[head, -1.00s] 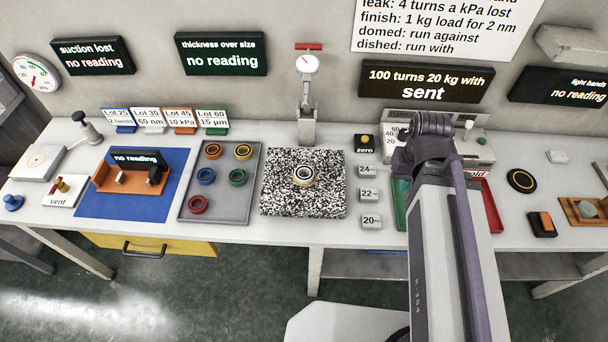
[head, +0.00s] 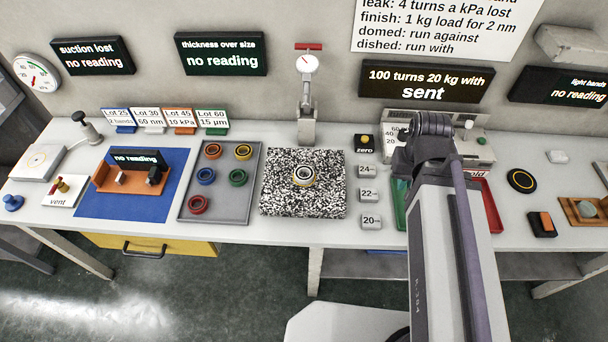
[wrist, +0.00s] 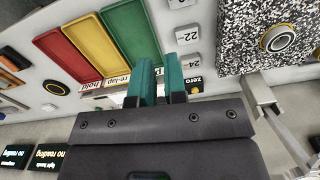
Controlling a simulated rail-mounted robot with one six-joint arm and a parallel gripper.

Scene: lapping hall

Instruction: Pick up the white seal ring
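A ring-shaped piece (head: 303,175) with a pale band, a dark centre and a yellowish edge sits on the black-and-white speckled block (head: 276,202). The ring also shows at the upper right of the wrist view (wrist: 265,42). I cannot tell whether the pale band is a separate white ring. In the head view my arm hides the gripper.
A grey tray (head: 246,200) with several coloured rings lies left of the block. Small blocks marked 24, 22 (head: 369,195) and 20 stand right of it. A dial gauge on a stand (head: 307,95) rises behind it. Red, yellow and green trays (wrist: 98,45) lie under my gripper.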

